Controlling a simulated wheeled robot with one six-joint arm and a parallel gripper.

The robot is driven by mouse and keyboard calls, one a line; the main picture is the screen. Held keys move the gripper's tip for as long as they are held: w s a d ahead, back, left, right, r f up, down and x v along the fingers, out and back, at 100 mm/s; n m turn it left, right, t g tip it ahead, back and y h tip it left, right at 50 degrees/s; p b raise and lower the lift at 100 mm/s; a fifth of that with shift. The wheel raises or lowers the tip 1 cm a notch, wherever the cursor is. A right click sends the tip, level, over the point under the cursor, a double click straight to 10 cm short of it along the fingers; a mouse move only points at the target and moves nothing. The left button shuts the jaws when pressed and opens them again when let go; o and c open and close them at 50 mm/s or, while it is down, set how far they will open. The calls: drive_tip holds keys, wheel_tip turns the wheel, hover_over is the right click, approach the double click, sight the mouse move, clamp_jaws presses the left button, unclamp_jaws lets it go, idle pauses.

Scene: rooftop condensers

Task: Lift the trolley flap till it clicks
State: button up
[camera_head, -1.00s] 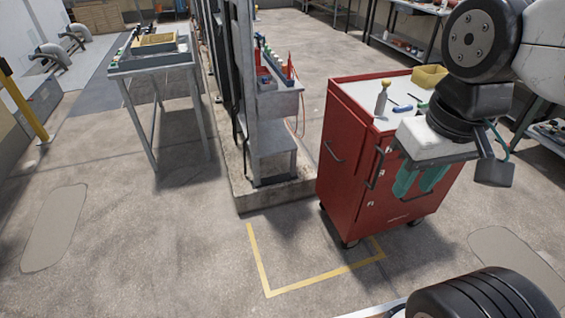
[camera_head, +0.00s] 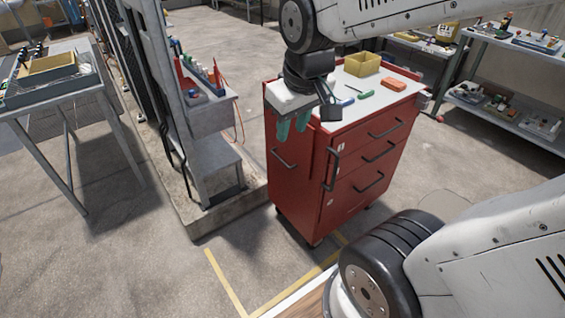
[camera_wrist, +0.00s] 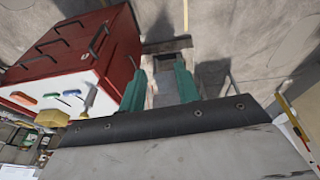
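The red trolley (camera_head: 345,165) stands upright right of centre in the head view, with a white top, front drawers and a bar handle on its left side. Its red body and drawer handles also show at upper left in the wrist view (camera_wrist: 112,52). I cannot clearly tell which panel is the flap. My gripper (camera_head: 292,127) has two teal fingers, which hang in front of the trolley's upper left part in the head view. In the wrist view the fingers (camera_wrist: 160,86) are wide apart, with nothing between them, beside the trolley. No contact is visible.
A yellow bin (camera_head: 362,64), an orange block (camera_head: 395,84) and small tools lie on the trolley top. A grey post stand on a concrete plinth (camera_head: 215,207) is close on the left. A workbench (camera_head: 55,105) is farther left, shelves (camera_head: 515,50) at right. Floor in front is clear.

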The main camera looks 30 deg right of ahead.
drive_tip(key=w+d+f+n+t, duration=0.15)
drive_tip(key=w+f, duration=0.25)
drive_tip(key=w, duration=0.5)
drive_tip(key=w+d+f+n+t, duration=0.1)
drive_tip(key=w+d+f+t, duration=0.2)
drive_tip(key=w, duration=0.5)
drive_tip(key=n+t+h, duration=0.3)
drive_tip(key=n+t, duration=0.1)
drive_tip(key=t, duration=0.1)
hover_over(285, 164)
drive_tip(key=s+a, duration=0.1)
drive_tip(key=a, duration=0.3)
wheel_tip(285, 164, down, 27)
drive_tip(key=s+d+f+t+h, duration=0.1)
drive_tip(key=s+f, duration=0.2)
drive_tip(key=f, duration=0.2)
drive_tip(key=s+d+f+t, duration=0.1)
drive_tip(key=s+f+t, duration=0.1)
drive_tip(key=f, duration=0.3)
drive_tip(key=shift+n+g, duration=0.25)
drive_tip(key=shift+n, duration=0.2)
drive_tip(key=x, duration=0.7)
drive_tip(key=shift+d, duration=0.2)
clamp_jaws()
